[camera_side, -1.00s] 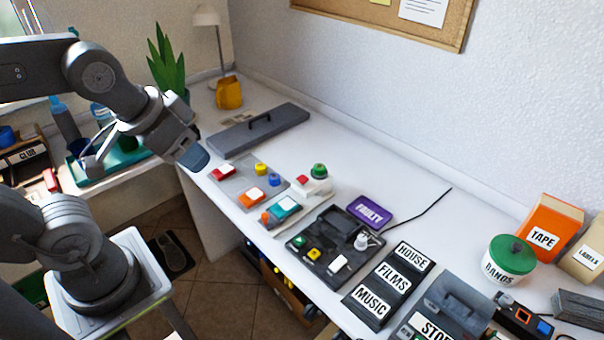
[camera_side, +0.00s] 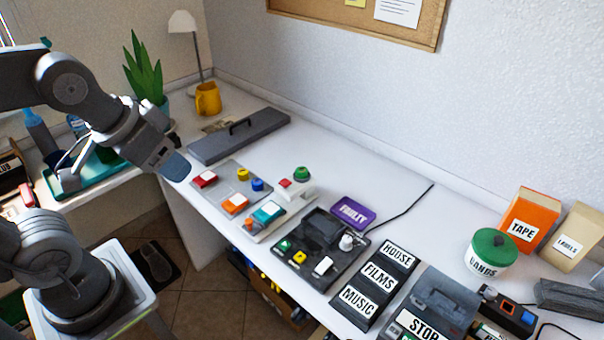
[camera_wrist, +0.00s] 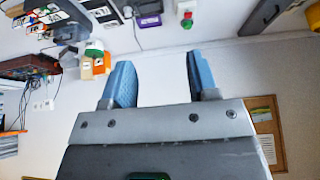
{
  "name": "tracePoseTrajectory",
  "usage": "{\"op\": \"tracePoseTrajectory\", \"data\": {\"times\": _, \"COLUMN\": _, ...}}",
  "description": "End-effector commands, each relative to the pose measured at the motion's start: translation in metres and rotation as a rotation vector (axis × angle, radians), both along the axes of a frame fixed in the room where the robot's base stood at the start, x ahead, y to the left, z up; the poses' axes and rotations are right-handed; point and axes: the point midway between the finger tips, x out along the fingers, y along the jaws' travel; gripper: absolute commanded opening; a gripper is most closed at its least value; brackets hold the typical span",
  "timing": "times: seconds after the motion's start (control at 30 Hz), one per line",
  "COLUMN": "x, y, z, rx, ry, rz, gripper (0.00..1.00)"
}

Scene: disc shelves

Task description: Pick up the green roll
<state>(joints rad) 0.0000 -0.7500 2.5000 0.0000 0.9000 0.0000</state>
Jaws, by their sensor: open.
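A green round piece (camera_side: 301,174), which looks like the green roll, sits by a small white block with a red top on the white desk in the side view. I cannot tell whether it rests on the block or behind it. A green piece with red beside it also shows at the top of the wrist view (camera_wrist: 187,20). My gripper (camera_side: 175,166) is over the desk's left end, left of the green piece and apart from it. In the wrist view my gripper (camera_wrist: 160,75) has its two blue fingers spread with nothing between them.
A grey plate (camera_side: 222,188) with red, orange, yellow and blue pieces lies between my gripper and the green piece. A long grey box (camera_side: 240,134) with a handle lies behind. A purple FAULTY box (camera_side: 352,212) is to the right.

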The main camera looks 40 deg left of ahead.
Motion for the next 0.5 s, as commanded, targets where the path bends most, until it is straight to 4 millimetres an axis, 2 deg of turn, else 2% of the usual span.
{"op": "tracePoseTrajectory", "data": {"times": 0.03, "x": 0.000, "y": 0.000, "z": 0.000, "rx": 0.000, "ry": 0.000, "rz": 0.000, "gripper": 0.59}}
{"op": "tracePoseTrajectory", "data": {"times": 0.13, "x": 0.000, "y": 0.000, "z": 0.000, "rx": 0.000, "ry": 0.000, "rz": 0.000, "gripper": 0.67}}
{"op": "tracePoseTrajectory", "data": {"times": 0.37, "x": 0.001, "y": 0.000, "z": 0.001, "rx": -0.002, "ry": 0.001, "rz": 0.004, "gripper": 0.67}}
{"op": "tracePoseTrajectory", "data": {"times": 0.5, "x": 0.018, "y": 0.002, "z": 0.010, "rx": -0.025, "ry": 0.025, "rz": 0.056, "gripper": 0.67}}
